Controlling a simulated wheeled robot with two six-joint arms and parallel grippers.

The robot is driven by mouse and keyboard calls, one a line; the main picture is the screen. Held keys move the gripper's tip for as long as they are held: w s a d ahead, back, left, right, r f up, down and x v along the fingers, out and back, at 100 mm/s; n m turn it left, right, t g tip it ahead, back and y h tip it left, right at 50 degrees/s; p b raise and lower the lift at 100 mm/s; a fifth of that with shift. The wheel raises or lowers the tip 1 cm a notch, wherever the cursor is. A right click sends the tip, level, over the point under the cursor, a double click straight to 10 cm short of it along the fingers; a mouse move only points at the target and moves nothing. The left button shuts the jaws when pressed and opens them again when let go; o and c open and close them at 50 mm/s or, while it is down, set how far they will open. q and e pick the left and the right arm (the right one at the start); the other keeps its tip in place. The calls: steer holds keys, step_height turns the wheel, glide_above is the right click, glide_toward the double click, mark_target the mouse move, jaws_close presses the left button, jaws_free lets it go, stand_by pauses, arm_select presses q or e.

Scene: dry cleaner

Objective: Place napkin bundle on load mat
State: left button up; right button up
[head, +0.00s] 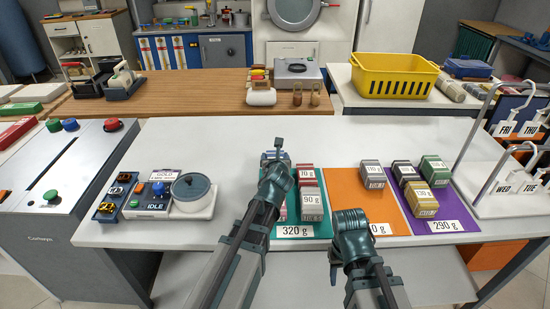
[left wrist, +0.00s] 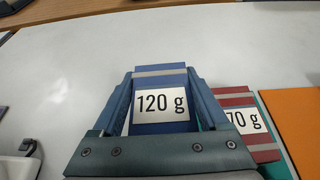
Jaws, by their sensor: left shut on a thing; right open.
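A blue napkin bundle labelled 120 g (left wrist: 162,102) is between the fingers of my left gripper (left wrist: 160,100). In the head view the left gripper (head: 276,162) is at the far left corner of the teal load mat (head: 325,228), labelled 320 g, with the blue bundle (head: 276,155) mostly hidden. I cannot tell whether it touches the mat. A red 70 g bundle (head: 306,172) is just right of it, and a red 90 g bundle (head: 312,202) is nearer. Another red bundle is partly hidden by my left arm. My right gripper (head: 350,213) is open and empty near the orange mat's front.
The orange mat (head: 347,187) holds a grey 110 g bundle (head: 373,175). The purple mat (head: 456,205), labelled 290 g, holds several bundles. A scale with a round pan (head: 192,187) is left; a day-labelled rack (head: 500,190) is right. The white table behind the mats is clear.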

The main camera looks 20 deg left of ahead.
mark_target(275, 155)
arm_select(q)
step_height(275, 155, up, 6)
steer(key=p, duration=0.5)
steer(key=shift+r, duration=0.15)
